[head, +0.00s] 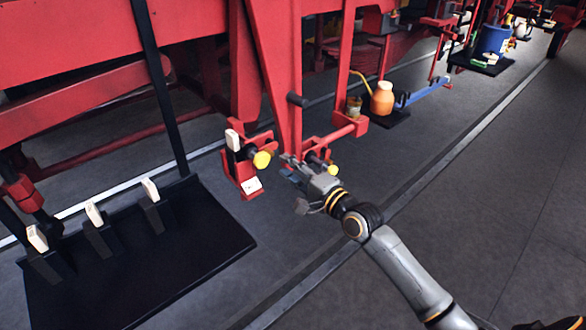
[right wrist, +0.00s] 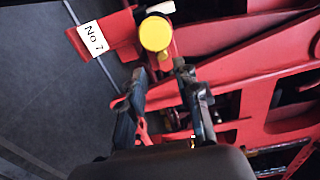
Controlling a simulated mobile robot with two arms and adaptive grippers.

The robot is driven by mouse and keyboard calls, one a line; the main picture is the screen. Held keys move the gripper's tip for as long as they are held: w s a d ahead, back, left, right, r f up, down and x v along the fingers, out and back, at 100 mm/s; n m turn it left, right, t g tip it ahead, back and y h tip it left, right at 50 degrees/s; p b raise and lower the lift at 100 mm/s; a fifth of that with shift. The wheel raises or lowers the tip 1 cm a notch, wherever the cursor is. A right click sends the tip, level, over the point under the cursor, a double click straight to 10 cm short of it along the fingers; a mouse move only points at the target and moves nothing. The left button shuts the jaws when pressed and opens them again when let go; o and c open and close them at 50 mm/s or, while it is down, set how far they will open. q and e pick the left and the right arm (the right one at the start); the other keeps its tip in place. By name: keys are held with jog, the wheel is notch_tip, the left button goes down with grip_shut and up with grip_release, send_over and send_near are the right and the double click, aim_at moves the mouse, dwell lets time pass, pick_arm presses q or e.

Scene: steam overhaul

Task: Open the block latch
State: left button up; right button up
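A red bracket (head: 239,168), likely the block latch, hangs from the red frame in the head view. It has a round yellow knob (head: 262,159), a white-tipped piece (head: 232,140) and a white label (head: 251,186). In the right wrist view the knob (right wrist: 155,34) lies just beyond my fingertips, with the label (right wrist: 93,39), seemingly "No 7", to its left. My right gripper (head: 287,181) is just right of the bracket, apart from the knob. Its fingers (right wrist: 156,88) are spread and nothing is held between them. My left gripper is out of view.
A second yellow knob (head: 332,170) sits on a red part close behind my right gripper. Black levers with white tips (head: 150,190) stand on a black plate (head: 190,245) at left. An orange jug (head: 382,98) stands farther back. The grey floor at right is clear.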

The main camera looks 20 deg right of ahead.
aim_at(272, 155)
jog(key=shift+w+a+r+b, duration=0.2)
jog(key=shift+w+a+b, duration=0.05)
jog(key=shift+w+b, duration=0.25)
jog(key=b+x, duration=0.1)
jog(key=x, duration=0.2)
jog(key=shift+w+a+f, duration=0.1)
jog(key=shift+w+f, duration=0.05)
jog(key=shift+w, duration=0.05)
jog(key=shift+w+a+b, duration=0.1)
jog(key=shift+w+b, duration=0.2)
jog(key=shift+w, duration=0.05)
jog(key=shift+w+a, duration=0.15)
jog(key=shift+w, duration=0.3)
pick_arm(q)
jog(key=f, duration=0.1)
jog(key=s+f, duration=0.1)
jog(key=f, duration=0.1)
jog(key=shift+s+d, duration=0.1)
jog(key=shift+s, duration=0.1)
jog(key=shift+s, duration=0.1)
